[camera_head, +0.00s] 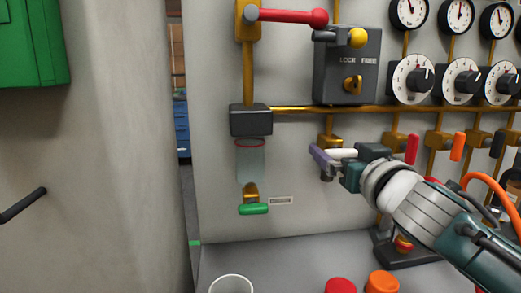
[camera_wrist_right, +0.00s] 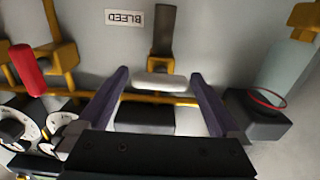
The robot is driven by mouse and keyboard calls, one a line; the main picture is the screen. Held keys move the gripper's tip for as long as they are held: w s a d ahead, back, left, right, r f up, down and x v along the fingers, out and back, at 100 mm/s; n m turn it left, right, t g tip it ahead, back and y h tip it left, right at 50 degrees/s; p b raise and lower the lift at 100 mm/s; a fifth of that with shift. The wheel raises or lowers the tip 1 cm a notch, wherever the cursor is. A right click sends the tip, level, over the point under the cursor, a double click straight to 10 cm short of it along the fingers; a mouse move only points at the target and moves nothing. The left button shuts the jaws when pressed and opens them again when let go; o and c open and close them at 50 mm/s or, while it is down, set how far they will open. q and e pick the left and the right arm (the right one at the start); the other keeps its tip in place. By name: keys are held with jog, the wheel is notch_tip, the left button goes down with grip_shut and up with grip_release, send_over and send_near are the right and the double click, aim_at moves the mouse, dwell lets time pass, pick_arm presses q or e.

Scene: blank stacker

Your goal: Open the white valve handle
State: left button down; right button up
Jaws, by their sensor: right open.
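The white valve handle (camera_head: 342,154) sits at the brass pipe fitting on the panel and lies about level in the head view. In the right wrist view, the white handle (camera_wrist_right: 160,82) lies crosswise between two purple fingers. My right gripper (camera_head: 328,164) is at the handle and partly hides its fitting. In the right wrist view, my right gripper (camera_wrist_right: 160,76) is open, with a gap between each finger and the handle's ends. I cannot tell how deep the handle is between the fingers. My left gripper is not in view.
A glass cylinder (camera_head: 251,158) with a green handle (camera_head: 254,210) stands left of the gripper. A red valve handle (camera_head: 412,149) and an orange one (camera_head: 458,146) are to the right. A grey lock box (camera_head: 346,75) is above. Red (camera_head: 340,286) and orange (camera_head: 382,282) pieces are below.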

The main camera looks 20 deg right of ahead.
jog(key=c, duration=1.2)
jog(key=shift+c, duration=0.2)
jog(key=shift+n, duration=0.4)
jog(key=n, duration=0.3)
jog(key=shift+n, duration=0.4)
jog(key=n, duration=0.4)
jog(key=shift+a+n, duration=0.1)
jog(key=shift+n, duration=0.2)
jog(key=n, duration=0.4)
jog(key=shift+f+n, duration=0.1)
jog(key=shift+n, duration=2.3)
